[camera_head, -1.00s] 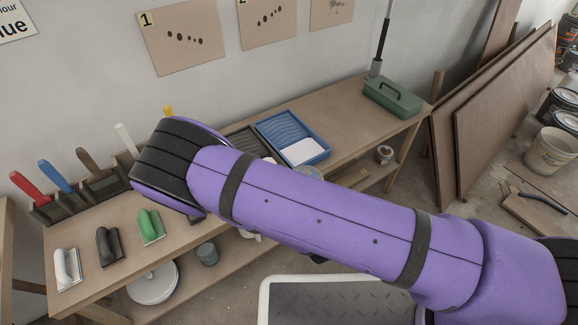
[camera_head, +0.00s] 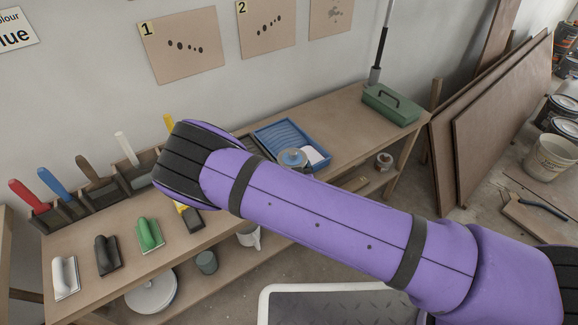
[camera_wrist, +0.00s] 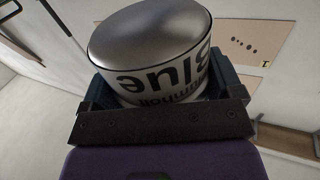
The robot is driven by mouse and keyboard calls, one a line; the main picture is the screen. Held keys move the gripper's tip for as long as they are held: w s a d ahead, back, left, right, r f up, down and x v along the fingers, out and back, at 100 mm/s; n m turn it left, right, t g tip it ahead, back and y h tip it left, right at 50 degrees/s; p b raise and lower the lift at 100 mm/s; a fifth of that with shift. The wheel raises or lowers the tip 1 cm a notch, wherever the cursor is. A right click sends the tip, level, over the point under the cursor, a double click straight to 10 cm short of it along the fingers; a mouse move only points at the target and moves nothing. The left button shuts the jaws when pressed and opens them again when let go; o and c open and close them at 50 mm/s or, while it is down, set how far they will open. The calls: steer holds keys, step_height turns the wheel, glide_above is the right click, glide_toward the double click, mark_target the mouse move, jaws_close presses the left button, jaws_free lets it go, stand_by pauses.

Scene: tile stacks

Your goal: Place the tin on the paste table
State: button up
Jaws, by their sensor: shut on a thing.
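In the wrist view my gripper (camera_wrist: 165,92) is shut on a tin (camera_wrist: 150,40). The tin has a plain silver end and a pale label with the dark word "Blue", seen upside down. In the head view my purple arm hides the gripper. A long wooden table (camera_head: 345,125) runs along the wall; I cannot tell whether it is the paste table.
The table holds a blue tray (camera_head: 272,133), a green toolbox (camera_head: 391,105), several coloured-handled tools, and trowels such as a green one (camera_head: 150,235). Boards (camera_head: 500,130) lean at the right beside a white bucket (camera_head: 550,157). Bare tabletop lies between tray and toolbox.

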steer(key=shift+w+a, duration=0.25)
steer(key=shift+w, duration=0.6)
steer(key=shift+w+a, duration=0.25)
steer(key=shift+w, duration=0.55)
steer(key=shift+f, duration=1.65)
steer(key=shift+f, duration=0.1)
steer(key=o, duration=1.5)
steer(key=shift+f, duration=0.1)
steer(key=shift+s, duration=0.1)
steer(key=s, duration=0.3)
steer(key=s+d, duration=0.1)
steer(key=s, duration=0.6)
steer(key=shift+s+d+f, duration=0.25)
steer(key=shift+d+f, duration=0.1)
steer(key=shift+d, duration=0.05)
